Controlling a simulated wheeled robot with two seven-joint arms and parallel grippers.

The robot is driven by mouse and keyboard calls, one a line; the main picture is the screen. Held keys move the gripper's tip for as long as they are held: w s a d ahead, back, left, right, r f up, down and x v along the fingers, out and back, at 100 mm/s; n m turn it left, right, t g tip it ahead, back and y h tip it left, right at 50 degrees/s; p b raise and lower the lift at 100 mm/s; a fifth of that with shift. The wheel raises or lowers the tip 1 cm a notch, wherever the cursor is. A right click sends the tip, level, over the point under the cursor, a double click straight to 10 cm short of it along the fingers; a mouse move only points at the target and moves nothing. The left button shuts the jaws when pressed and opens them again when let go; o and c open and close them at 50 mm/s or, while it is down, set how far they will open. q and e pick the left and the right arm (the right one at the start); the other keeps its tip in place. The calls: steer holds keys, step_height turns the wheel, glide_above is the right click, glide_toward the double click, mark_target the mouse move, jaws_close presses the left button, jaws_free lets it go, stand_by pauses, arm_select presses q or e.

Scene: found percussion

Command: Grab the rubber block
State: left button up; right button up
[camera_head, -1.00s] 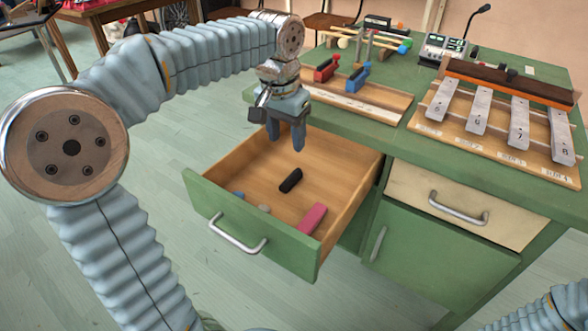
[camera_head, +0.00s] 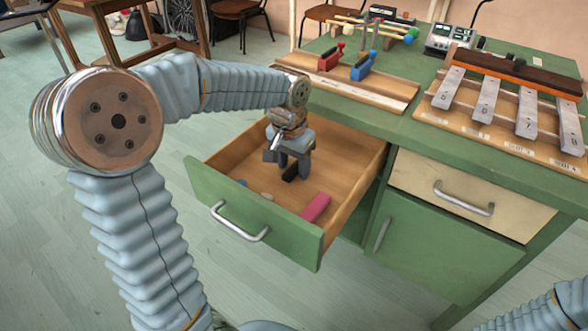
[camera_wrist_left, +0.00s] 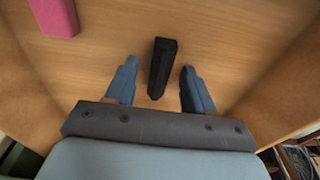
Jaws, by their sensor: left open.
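A black block (camera_head: 289,175), which I take for the rubber block, lies on the floor of the open wooden drawer (camera_head: 345,160). In the left wrist view the block (camera_wrist_left: 161,70) is long and dark and lies between my two fingers. My left gripper (camera_head: 293,168) is open and reaches down into the drawer, its fingers on either side of the block. In the wrist view the gripper (camera_wrist_left: 158,85) shows a gap between each finger and the block. In the head view the fingers hide part of the block. My right gripper is out of view.
A pink block (camera_head: 316,207) lies in the drawer near its front; it also shows in the wrist view (camera_wrist_left: 54,16). A blue thing (camera_head: 241,182) and a small grey one (camera_head: 267,196) lie by the green drawer front. The drawer walls enclose the gripper. The green desk (camera_head: 400,135) carries metal bars and clamps.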

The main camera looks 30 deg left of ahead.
arm_select(q)
steer(key=shift+c, duration=0.3)
jaws_close()
